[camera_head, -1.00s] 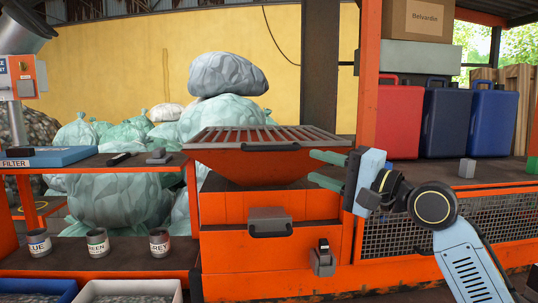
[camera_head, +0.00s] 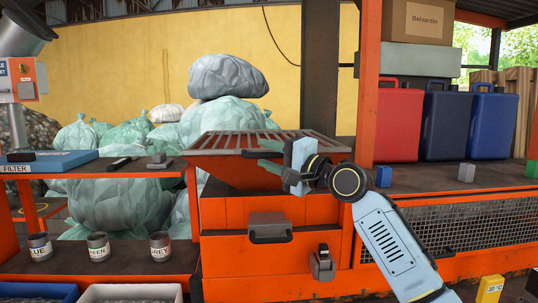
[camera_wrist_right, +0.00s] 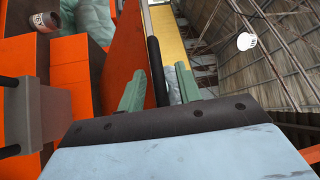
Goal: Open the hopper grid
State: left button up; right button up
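The hopper grid (camera_head: 240,137) is a dark slatted grate lying flat over the orange hopper (camera_head: 222,170). A dark bar handle (camera_head: 249,153) runs along its front edge. My right gripper (camera_head: 267,156) is in front of the hopper at this handle. In the right wrist view, the green fingers of the right gripper (camera_wrist_right: 160,85) are apart, one on each side of the dark handle (camera_wrist_right: 155,65), with gaps visible beside it. Part of the handle is hidden behind the fingers in the head view. My left gripper is not in view.
Below the hopper is a grey drawer handle (camera_head: 270,228) and a grey latch box (camera_head: 322,263). Labelled cups (camera_head: 160,246) stand on the lower left shelf. A blue cube (camera_head: 384,176) and a grey cube (camera_head: 466,172) sit on the right bench.

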jog(key=shift+c, duration=0.2)
grip_shut()
jog(key=shift+r, duration=0.1)
jog(key=shift+r+p, duration=0.55)
jog(key=w+r+p, duration=0.4)
jog(key=r+p, duration=0.4)
jog(key=r, duration=0.3)
jog(key=w+r+m+p, duration=0.1)
jog(key=w+r+p, duration=0.2)
jog(key=r+p, duration=0.5)
jog(key=shift+w+r+h, duration=0.35)
jog(key=shift+r+h, duration=0.05)
jog(key=shift+r, duration=1.5)
